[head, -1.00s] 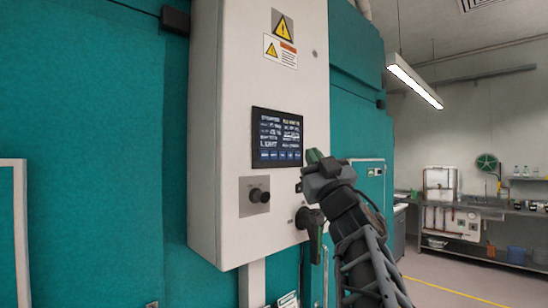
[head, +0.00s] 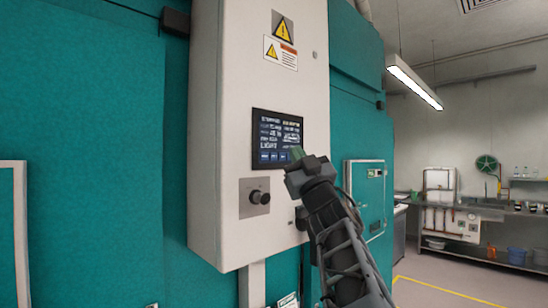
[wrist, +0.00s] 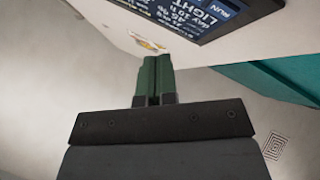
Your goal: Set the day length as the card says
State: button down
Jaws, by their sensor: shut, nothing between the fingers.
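A dark touch screen (head: 277,138) with rows of white text and a row of blue buttons is set in a pale control cabinet (head: 227,150). My gripper (head: 298,153) is shut and empty. In the head view its green fingertips overlap the screen's lower right corner; I cannot tell whether they touch. In the wrist view the shut green fingers (wrist: 154,75) point toward the cabinet, and part of the screen (wrist: 205,12) shows at the top, with "LIGHT", "RUN" and "day 10 h" legible. I cannot make out a card with a day length.
A black knob (head: 258,197) on a metal plate sits below the screen. A dark handle (head: 301,218) at the cabinet's lower right is partly hidden by my arm. Warning labels (head: 281,52) are above the screen. A bench with a sink (head: 480,212) stands far right.

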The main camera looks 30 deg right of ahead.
jog(key=shift+w+a, duration=0.2)
jog(key=shift+w, duration=0.8)
jog(key=shift+w+a, duration=0.2)
jog(key=shift+w, duration=0.8)
jog(key=shift+w, duration=0.15)
dwell(0.6)
jog(key=shift+w, duration=0.25)
jog(key=shift+w+a, duration=0.15)
jog(key=shift+w, duration=0.15)
dwell(0.6)
jog(key=shift+s, duration=0.1)
dwell(0.3)
jog(key=shift+s+b, duration=0.35)
jog(key=shift+s, duration=0.3)
jog(key=shift+s+d, duration=0.2)
jog(key=shift+s, duration=0.6)
jog(key=shift+s+d, duration=0.2)
jog(key=shift+s, duration=0.65)
jog(key=shift+s+d, duration=0.2)
jog(key=shift+s, duration=0.6)
